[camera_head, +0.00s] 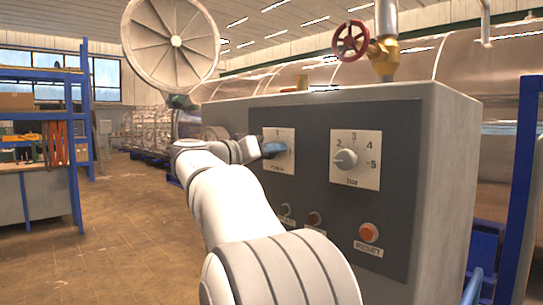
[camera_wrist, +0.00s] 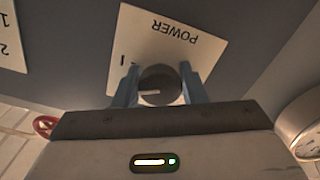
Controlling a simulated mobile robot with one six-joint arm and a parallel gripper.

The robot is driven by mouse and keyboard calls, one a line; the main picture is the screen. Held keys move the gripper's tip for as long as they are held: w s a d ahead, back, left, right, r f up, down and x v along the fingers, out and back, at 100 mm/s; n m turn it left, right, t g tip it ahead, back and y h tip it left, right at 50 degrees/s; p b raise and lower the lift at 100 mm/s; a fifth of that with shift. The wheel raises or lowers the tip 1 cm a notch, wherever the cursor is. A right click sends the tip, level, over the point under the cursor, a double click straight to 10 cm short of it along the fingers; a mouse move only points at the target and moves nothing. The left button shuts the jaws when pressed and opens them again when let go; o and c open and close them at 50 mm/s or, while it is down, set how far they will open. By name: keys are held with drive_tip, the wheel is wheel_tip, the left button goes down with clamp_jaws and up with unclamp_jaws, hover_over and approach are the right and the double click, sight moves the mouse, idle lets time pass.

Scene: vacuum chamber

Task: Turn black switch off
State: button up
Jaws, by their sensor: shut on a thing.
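The black switch (camera_wrist: 158,80) sits on a white plate (camera_wrist: 165,35) marked POWER, which appears upside down in the wrist view. A short white line on the switch points to the left in that view. My gripper (camera_wrist: 158,88) has its two blue fingers on either side of the switch, shut on it. In the head view my gripper (camera_head: 273,149) is against the power plate (camera_head: 283,166) on the dark front panel and covers the switch.
Right of the power plate is a pale numbered dial (camera_head: 345,159). Below are an orange-red button (camera_head: 368,232) and a dark red button (camera_head: 314,218). A red valve wheel (camera_head: 350,40) stands above the grey cabinet (camera_head: 440,180). A round gauge (camera_wrist: 307,130) shows at the right in the wrist view.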

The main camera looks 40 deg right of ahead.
drive_tip(key=n, duration=0.6)
drive_tip(key=shift+n+p, duration=0.3)
drive_tip(key=shift+p, duration=0.1)
drive_tip(key=n+p, duration=0.1)
drive_tip(key=n, duration=0.3)
drive_tip(key=shift+p, duration=0.35)
drive_tip(key=shift+f+n+p, duration=0.1)
drive_tip(key=shift+n+p, duration=0.4)
drive_tip(key=shift+n, duration=0.8)
drive_tip(key=o, duration=0.8)
drive_tip(key=shift+a, duration=0.15)
drive_tip(key=shift+o, duration=0.7)
